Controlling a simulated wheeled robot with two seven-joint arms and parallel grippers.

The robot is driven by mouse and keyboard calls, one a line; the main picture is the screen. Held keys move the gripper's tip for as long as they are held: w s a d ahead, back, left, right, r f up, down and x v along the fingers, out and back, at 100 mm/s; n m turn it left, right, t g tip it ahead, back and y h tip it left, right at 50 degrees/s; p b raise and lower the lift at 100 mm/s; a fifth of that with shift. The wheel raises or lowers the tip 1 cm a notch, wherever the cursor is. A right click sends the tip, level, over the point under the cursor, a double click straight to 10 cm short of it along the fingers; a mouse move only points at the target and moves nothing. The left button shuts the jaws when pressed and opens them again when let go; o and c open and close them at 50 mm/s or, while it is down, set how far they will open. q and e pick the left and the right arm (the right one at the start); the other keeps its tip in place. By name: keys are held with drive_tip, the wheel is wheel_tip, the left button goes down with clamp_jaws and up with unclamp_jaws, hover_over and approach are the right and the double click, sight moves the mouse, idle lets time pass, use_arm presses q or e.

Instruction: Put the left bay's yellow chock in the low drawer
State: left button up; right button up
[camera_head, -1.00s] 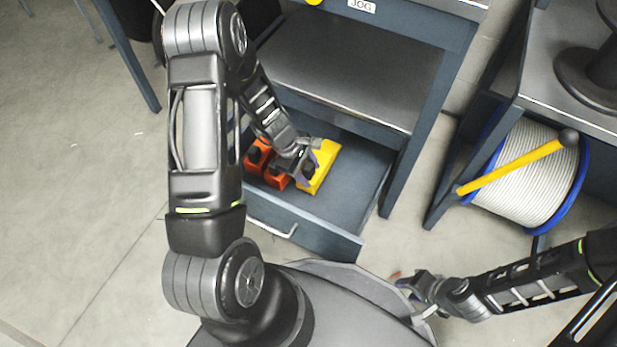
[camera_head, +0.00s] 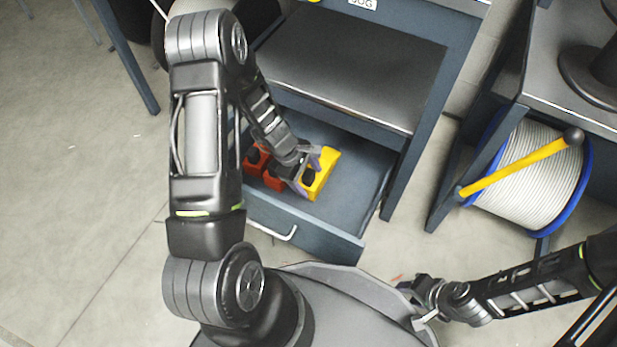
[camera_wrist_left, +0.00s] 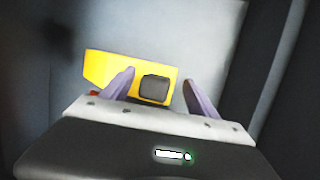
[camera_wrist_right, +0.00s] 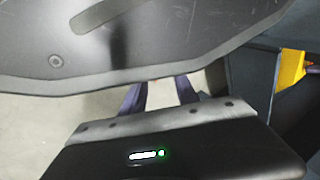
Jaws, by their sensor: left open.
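The yellow chock (camera_head: 324,170), with a dark knob, lies in the open low drawer (camera_head: 345,213), at the right of the orange chocks. My left gripper (camera_head: 308,172) is down in the drawer at the chock. In the left wrist view, the yellow chock (camera_wrist_left: 105,72) shows its dark knob between the open fingers of my left gripper (camera_wrist_left: 159,76), with gaps at both sides. My right gripper (camera_head: 424,300) is beside my base, away from the drawer. In the right wrist view, the fingers of my right gripper (camera_wrist_right: 161,83) are apart with nothing between them.
Two orange chocks, one at the left (camera_head: 254,160) and one nearer the yellow chock (camera_head: 273,180), lie in the drawer. A bare shelf (camera_head: 345,75) is above it. At the right are a cable reel (camera_head: 530,170) and a yellow bar (camera_head: 515,165).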

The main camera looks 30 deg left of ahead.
use_arm(q)
drive_tip(key=shift+r, duration=0.15)
drive_tip(key=p+v, duration=0.6)
drive_tip(key=v, duration=0.6)
idle(0.3)
